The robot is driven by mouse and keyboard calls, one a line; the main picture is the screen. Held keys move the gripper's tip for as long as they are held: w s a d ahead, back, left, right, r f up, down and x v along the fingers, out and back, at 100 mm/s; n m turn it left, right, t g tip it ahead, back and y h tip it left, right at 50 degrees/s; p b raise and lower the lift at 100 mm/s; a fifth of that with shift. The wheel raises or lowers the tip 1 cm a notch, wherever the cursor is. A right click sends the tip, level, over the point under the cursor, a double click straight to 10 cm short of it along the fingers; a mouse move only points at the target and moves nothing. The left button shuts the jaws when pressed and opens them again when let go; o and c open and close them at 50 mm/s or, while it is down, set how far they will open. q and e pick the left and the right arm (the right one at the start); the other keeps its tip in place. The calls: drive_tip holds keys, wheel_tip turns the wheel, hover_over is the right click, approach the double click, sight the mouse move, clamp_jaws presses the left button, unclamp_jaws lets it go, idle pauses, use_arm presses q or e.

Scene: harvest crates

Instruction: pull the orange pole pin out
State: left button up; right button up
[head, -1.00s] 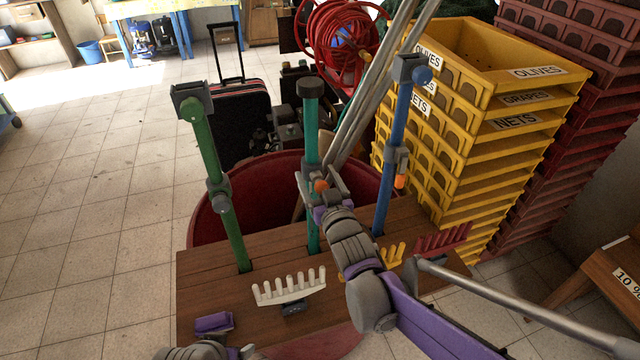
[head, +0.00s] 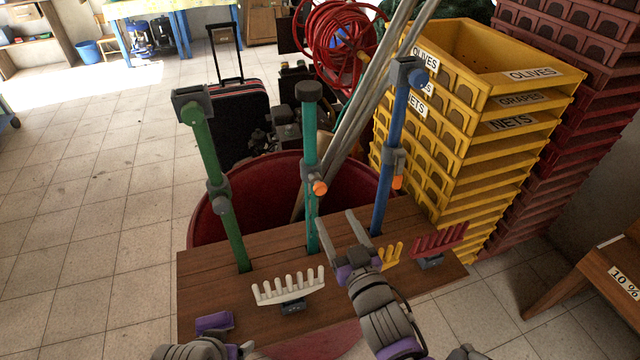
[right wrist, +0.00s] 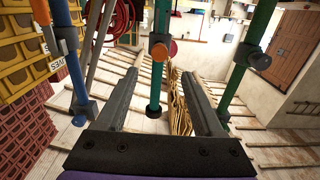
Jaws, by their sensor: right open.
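A teal pole (head: 309,130) stands in the middle of a brown wooden bench. An orange pin end (head: 320,188) sticks out of the grey collar partway up it. The same orange end shows in the right wrist view (right wrist: 159,51), beyond the fingertips. A blue pole (head: 392,130) to the right has a second orange piece (head: 397,182) at its collar. My right gripper (head: 338,228) is open and empty, below and to the right of the teal pole's orange end, apart from it.
A green pole (head: 208,150) stands at the left, leaning in the picture. White (head: 290,288), yellow (head: 391,256) and red (head: 440,240) comb-like pieces are on the bench (head: 200,275). A red tub (head: 262,185) is behind it. Yellow crates (head: 460,150) are stacked at the right.

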sight(321, 191)
drive_tip(key=x, duration=1)
drive_tip(key=shift+w+a, duration=0.1)
drive_tip(key=shift+w, duration=0.15)
clamp_jaws()
idle(1.1)
